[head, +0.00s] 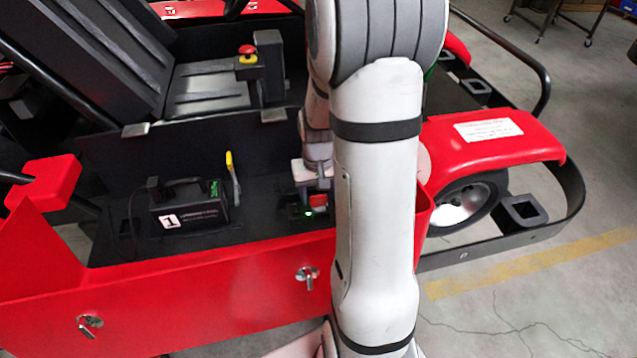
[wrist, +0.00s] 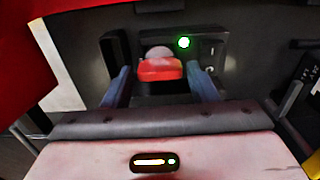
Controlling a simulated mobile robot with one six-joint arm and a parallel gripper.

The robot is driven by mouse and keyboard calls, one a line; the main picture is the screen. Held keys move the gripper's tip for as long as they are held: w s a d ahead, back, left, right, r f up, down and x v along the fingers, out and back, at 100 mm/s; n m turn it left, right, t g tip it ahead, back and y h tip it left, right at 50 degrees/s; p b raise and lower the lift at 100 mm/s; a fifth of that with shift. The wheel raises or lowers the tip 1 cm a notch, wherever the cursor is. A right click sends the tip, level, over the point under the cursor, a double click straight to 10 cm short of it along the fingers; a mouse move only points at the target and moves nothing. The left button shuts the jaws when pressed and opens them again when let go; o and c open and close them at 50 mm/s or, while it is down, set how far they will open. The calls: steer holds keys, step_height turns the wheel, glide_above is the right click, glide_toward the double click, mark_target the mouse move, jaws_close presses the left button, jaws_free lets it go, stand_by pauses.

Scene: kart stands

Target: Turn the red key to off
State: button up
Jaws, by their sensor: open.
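The red key (wrist: 160,70) sits on a dark switch panel (wrist: 218,38) in the wrist view, with a grey round part behind it. A green light (wrist: 184,42) glows on the panel to the right of the key. My gripper (wrist: 162,78) is open, with one finger on each side of the key. I cannot tell whether either finger touches it. In the head view the red key (head: 318,201) shows on the kart's side tray beneath my gripper (head: 312,186), partly hidden by my arm.
A black box marked 1 (head: 188,205) and a yellow-tipped lever (head: 232,178) stand left of the panel. The red kart side panel (head: 200,300) runs along the front.

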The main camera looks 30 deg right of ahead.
steer(key=shift+f, duration=0.1)
steer(key=shift+c, duration=0.4)
steer(key=c, duration=0.7)
steer(key=shift+o, duration=0.2)
steer(key=n, duration=0.4)
steer(key=shift+a+b, duration=0.1)
steer(key=shift+b, duration=0.2)
steer(key=shift+n, duration=1)
steer(key=n, duration=0.6)
steer(key=shift+a+b, duration=0.1)
steer(key=shift+b, duration=0.25)
